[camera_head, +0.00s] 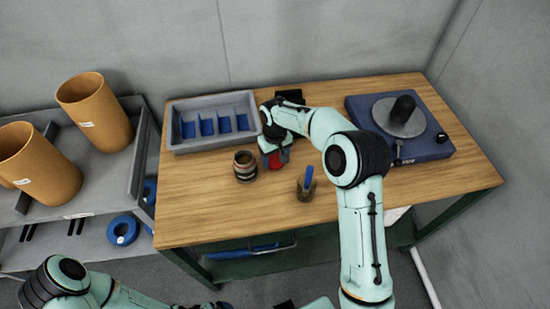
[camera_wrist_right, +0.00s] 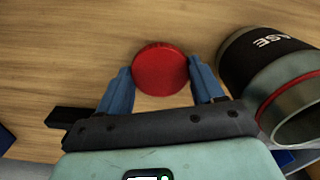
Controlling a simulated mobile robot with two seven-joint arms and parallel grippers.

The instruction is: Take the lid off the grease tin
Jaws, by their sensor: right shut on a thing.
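The grease tin (camera_head: 245,168) stands upright on the wooden table, with its top uncovered. In the right wrist view the tin (camera_wrist_right: 268,58) has a dark label reading "ASE", a red ring and an open mouth. The round red lid (camera_head: 276,160) is apart from the tin, just to its right. My right gripper (camera_wrist_right: 160,82) is shut on the red lid (camera_wrist_right: 161,68), with one blue finger at each side. I cannot tell whether the lid touches the table. My left arm shows at the lower left; its gripper is out of view.
A grey tray (camera_head: 180,146) with blue compartments lies behind the tin. A small holder (camera_head: 305,194) with a blue-handled tool stands at the front right. A blue turntable-like device (camera_head: 432,148) is at the right. Orange containers (camera_head: 95,110) stand on the left shelf. The table's front left is clear.

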